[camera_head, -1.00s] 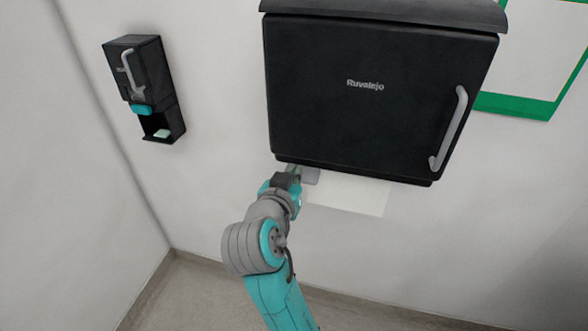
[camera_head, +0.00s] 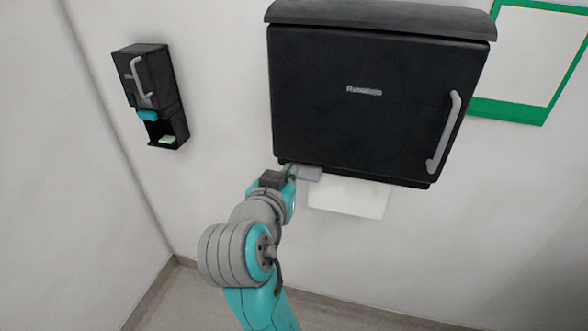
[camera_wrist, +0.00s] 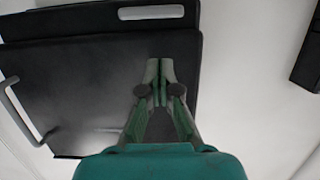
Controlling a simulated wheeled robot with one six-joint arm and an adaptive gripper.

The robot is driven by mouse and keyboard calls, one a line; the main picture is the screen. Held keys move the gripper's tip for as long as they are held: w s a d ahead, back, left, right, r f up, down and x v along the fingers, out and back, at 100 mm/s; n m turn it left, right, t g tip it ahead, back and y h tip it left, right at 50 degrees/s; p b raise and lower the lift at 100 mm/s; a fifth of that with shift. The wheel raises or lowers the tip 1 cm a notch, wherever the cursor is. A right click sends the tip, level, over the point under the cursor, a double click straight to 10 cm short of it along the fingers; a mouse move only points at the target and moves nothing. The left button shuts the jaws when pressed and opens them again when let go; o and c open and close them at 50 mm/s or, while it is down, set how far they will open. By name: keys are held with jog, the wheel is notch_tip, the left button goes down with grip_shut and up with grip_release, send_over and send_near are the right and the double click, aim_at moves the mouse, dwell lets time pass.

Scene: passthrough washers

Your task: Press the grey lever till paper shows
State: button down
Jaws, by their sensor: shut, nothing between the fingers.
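The black towel dispenser (camera_head: 370,125) is fixed to the wall. The grey lever (camera_head: 308,173) sticks out under its lower left edge. A white sheet of paper (camera_head: 348,198) hangs below the dispenser, right of the lever. My gripper (camera_head: 289,173) is shut and empty at the lever's left end; I cannot tell whether it touches. In the wrist view the shut fingertips (camera_wrist: 160,67) lie in front of the black dispenser (camera_wrist: 90,75). A pale grey bar, possibly the lever (camera_wrist: 150,12), lies beyond them at the top.
A grey vertical handle (camera_head: 445,132) stands out at the dispenser's right side. A smaller black dispenser (camera_head: 150,85) with a teal part hangs on the wall to the left. A green-framed board (camera_head: 512,108) is at upper right. Wall below the paper is free.

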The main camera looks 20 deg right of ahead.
jog(key=shift+v, duration=2.1)
notch_tip(320, 180, down, 14)
jog(key=s+d+n+t+y, duration=0.2)
jog(key=n+y, duration=0.1)
jog(key=n, duration=0.3)
jog(key=s+d+f+n+y, duration=0.1)
jog(key=s+f+n+y, duration=0.3)
jog(key=s+f, duration=0.7)
jog(key=s+d+f+m+y, duration=0.1)
jog(key=s+d+m+y, duration=0.1)
jog(key=s, duration=2.3)
jog(key=shift+s+f+m+t, duration=0.15)
jog(key=shift+f+m+t, duration=0.15)
jog(key=shift+f+m, duration=0.1)
